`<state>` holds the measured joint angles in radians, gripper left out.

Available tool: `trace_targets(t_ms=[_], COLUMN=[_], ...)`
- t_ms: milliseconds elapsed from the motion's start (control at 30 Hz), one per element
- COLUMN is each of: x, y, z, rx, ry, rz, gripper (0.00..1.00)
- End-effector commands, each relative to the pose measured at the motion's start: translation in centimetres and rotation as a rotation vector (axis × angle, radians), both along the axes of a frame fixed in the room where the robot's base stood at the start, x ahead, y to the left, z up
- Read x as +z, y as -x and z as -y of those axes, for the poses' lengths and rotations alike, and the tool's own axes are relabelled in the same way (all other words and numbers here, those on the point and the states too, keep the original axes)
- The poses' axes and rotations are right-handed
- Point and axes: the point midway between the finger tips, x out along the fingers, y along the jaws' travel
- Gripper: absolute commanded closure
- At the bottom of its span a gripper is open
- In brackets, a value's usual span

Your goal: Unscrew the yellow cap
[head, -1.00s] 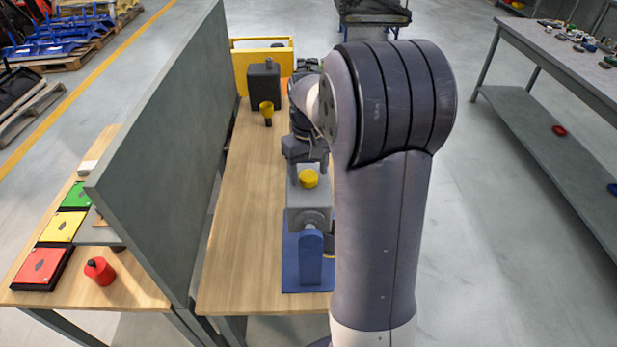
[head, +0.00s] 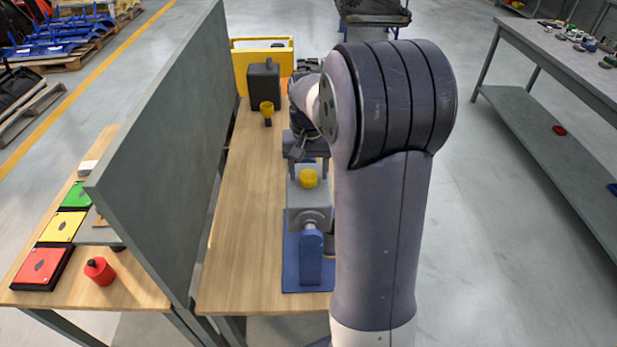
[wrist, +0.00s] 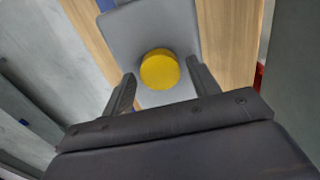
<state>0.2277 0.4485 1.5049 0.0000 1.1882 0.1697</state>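The yellow cap (head: 309,178) sits on top of a grey box-shaped body (head: 307,214), which stands by a blue bracket (head: 311,258) on the table. In the wrist view the round cap (wrist: 160,69) lies just beyond my fingertips and between their lines. My gripper (wrist: 158,82) is open and empty, with a finger on each side and clear space to the cap. In the head view my arm hides part of the gripper and the right side of the grey body.
A tall grey partition (head: 165,150) stands left of the wooden table (head: 245,240). A black canister (head: 264,85), a yellow funnel-like piece (head: 267,112) and a yellow case (head: 240,68) stand at the back. The table's front left is clear.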

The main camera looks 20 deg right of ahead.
Motion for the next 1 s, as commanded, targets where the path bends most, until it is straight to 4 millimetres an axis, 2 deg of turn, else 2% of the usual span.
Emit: trace_targets(t_ms=[33,367,533,1000], x=[0.00,0.00,-0.01,-0.02], y=[0.00,0.00,0.00,0.01], z=[0.00,0.00,0.00,0.00], rx=[0.000,0.002,0.100,0.626], ry=[0.000,0.000,0.000,0.000], rz=[0.000,0.000,0.000,0.000], gripper=[0.47,0.73,0.73,0.73])
